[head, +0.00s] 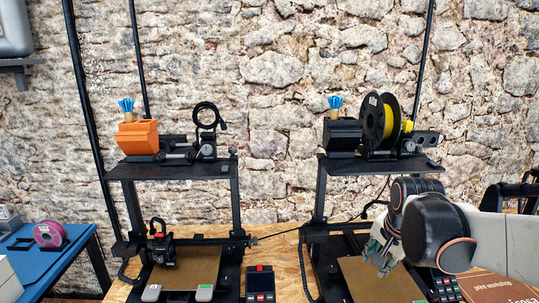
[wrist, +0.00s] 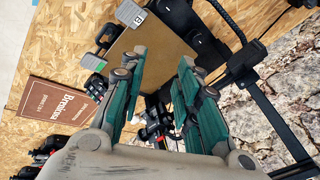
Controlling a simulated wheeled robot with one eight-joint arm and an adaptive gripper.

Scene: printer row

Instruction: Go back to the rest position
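My gripper (head: 378,254) is over the bed of the right printer (head: 318,225) in the head view. In the wrist view its two teal fingers (wrist: 162,62) stand apart, with nothing held between them. The brown bed plate (wrist: 152,42) of that printer shows beyond the fingertips, and it looks bare where visible. My arm comes in from the right and hides part of the printer in the head view.
A second printer (head: 175,170) stands to the left. A yellow filament spool (head: 391,122) sits on the right printer's top shelf. A blue table (head: 75,262) with a magenta spool (head: 48,234) is at far left. A brown print workshop book (head: 497,288) lies at lower right.

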